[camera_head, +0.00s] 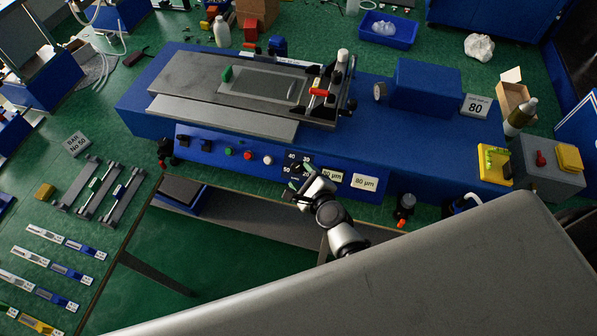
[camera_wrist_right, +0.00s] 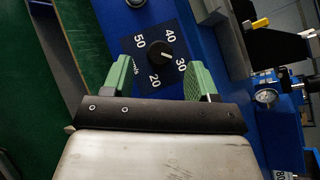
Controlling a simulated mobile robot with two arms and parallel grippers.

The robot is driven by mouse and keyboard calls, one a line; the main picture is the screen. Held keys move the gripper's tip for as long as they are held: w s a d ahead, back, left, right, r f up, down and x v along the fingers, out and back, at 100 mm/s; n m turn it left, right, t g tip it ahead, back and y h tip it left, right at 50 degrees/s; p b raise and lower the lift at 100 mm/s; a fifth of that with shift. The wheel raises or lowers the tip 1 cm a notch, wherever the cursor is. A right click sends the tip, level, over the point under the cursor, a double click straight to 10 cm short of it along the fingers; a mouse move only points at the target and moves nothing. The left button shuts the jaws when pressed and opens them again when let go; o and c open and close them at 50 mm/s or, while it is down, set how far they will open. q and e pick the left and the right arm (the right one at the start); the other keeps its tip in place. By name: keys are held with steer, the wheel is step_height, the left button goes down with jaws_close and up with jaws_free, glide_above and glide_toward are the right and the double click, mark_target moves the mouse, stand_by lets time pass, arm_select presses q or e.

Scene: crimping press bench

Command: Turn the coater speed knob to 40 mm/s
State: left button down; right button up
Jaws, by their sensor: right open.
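The coater speed knob is a small black knob (camera_wrist_right: 160,56) on a black dial plate (camera_wrist_right: 142,46) marked 20, 30, 40 and 50. In the right wrist view a short pale mark on the knob seems to point toward 30. In the head view the dial plate (camera_head: 296,158) is on the front of the blue coater (camera_head: 215,150), and my gripper hides much of it. My right gripper (camera_head: 305,186) is in front of the dial. In the right wrist view its green fingers (camera_wrist_right: 160,63) are open, one on each side of the knob, apart from it. My left gripper is out of view.
Green and red buttons (camera_head: 248,155) and a white one sit left of the dial. Yellow-white labels (camera_head: 364,182) marked µm are to its right. Metal bars (camera_head: 107,195) lie at left.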

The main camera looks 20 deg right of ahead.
mark_target(296, 168)
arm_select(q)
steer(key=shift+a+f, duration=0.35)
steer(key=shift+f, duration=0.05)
arm_select(e)
steer(key=shift+x, duration=1.5)
steer(key=shift+c, duration=0.3)
